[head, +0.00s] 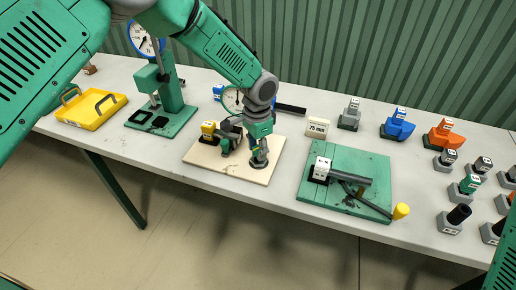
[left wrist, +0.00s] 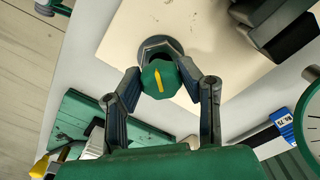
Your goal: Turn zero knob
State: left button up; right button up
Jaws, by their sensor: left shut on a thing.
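The zero knob (left wrist: 170,80) is green with a yellow pointer line and sits on a dark grey collar (left wrist: 160,48) on a pale wooden board (head: 228,168). In the left wrist view the pointer line runs nearly up and down, slightly tilted. My left gripper (head: 259,158) comes down over the board's right part. In the left wrist view its two fingers (left wrist: 163,88) are shut on the knob, one on each side. In the head view the gripper mostly hides the knob. My right gripper is out of view.
A block with a yellow cap (head: 208,128) and a dial gauge (head: 232,99) stand close left of the gripper. A green plate (head: 375,202) with a black lever lies to the right. A yellow tray (head: 91,112) and a green dial stand (head: 170,92) are on the left.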

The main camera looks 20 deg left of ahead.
aim_at(257, 148)
pick_arm(q)
jog(key=o, duration=1.1)
jog(key=shift+o, duration=0.2)
jog(key=shift+w+r, duration=0.1)
jog(key=shift+r, duration=0.3)
notch_tip(257, 148, up, 11)
